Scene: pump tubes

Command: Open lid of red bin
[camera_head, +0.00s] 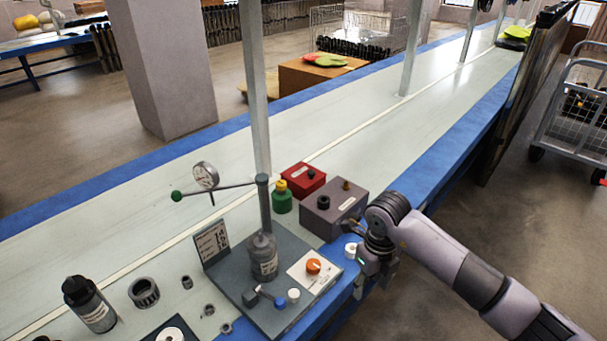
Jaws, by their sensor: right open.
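The red bin (303,180) is a small red box on the bench, behind a larger grey box. My left gripper is not in view.
A green bottle (282,202) with a yellow cap stands left of the red bin. A grey pump stand (268,312) with a post, lever and gauge (206,176) is in front. A metal upright (255,90) rises behind. The bench beyond is mostly clear.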

